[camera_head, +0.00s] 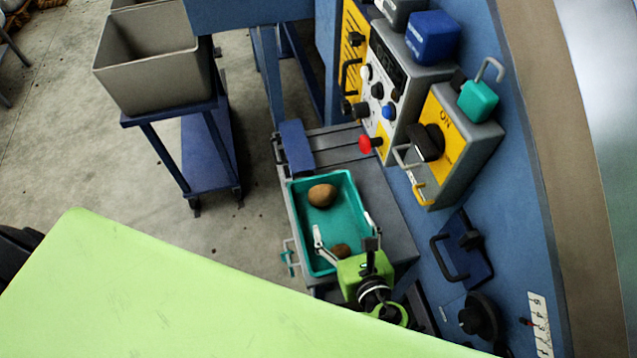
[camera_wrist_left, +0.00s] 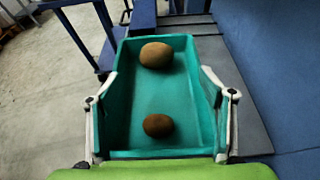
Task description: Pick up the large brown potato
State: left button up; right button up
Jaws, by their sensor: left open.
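The large brown potato (camera_head: 321,195) lies at the far end of a teal tray (camera_head: 352,204). In the left wrist view the large potato (camera_wrist_left: 156,55) is near the tray's far wall. A smaller, darker potato (camera_head: 340,250) lies at the near end, partly hidden by my gripper; it shows whole in the left wrist view (camera_wrist_left: 158,125). My left gripper (camera_head: 344,229) is open and empty over the tray's near end. In the left wrist view its fingers (camera_wrist_left: 159,78) stand apart on either side of the tray, with the large potato beyond them. My right gripper is not in view.
A control panel with a red button (camera_head: 371,144) and a yellow box (camera_head: 451,148) with padlocks stand right of the tray. A grey bin (camera_head: 152,62) sits on a blue cart at the upper left. The concrete floor left of the tray is clear.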

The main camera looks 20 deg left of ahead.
aim_at(325, 198)
pick_arm(q)
jog(key=x, duration=0.7)
jog(key=shift+w+a+f, duration=0.3)
jog(key=shift+w+a, duration=0.1)
jog(key=x, duration=0.4)
jog(key=shift+s+a+f, duration=0.15)
jog(key=shift+a+f, duration=0.05)
jog(key=shift+a, duration=0.15)
jog(key=shift+w+a+f, duration=0.15)
jog(key=shift+w, duration=0.05)
jog(key=shift+c, duration=1.2)
jog(key=c, duration=1.1)
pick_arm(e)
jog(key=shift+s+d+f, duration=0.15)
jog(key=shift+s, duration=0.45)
